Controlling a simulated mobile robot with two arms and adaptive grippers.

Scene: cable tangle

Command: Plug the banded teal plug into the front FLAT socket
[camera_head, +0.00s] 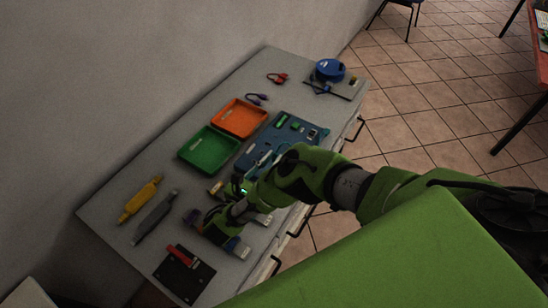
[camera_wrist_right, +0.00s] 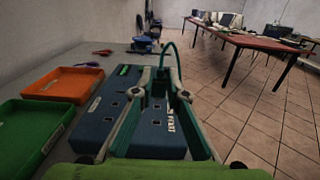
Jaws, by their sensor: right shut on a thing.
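The blue socket block (camera_head: 300,131) lies on the bench, partly hidden by my right arm. In the right wrist view, the block (camera_wrist_right: 92,126) has several dark sockets and white labels on top. One label (camera_wrist_right: 170,121) beside the right finger seems to read FLAT; its socket is mostly hidden. My right gripper (camera_wrist_right: 160,80) points along the block, with its fingertips over the block. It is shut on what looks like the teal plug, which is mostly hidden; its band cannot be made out. The teal cable (camera_wrist_right: 171,45) arches up from the fingertips. My left gripper is not in view.
A green tray (camera_head: 208,150) and an orange tray (camera_head: 239,119) stand left of the block. A blue round object (camera_head: 329,69) sits at the far end. A yellow tool (camera_head: 140,200), a grey tool (camera_head: 156,217) and a dark mat (camera_head: 184,278) lie at the near end.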

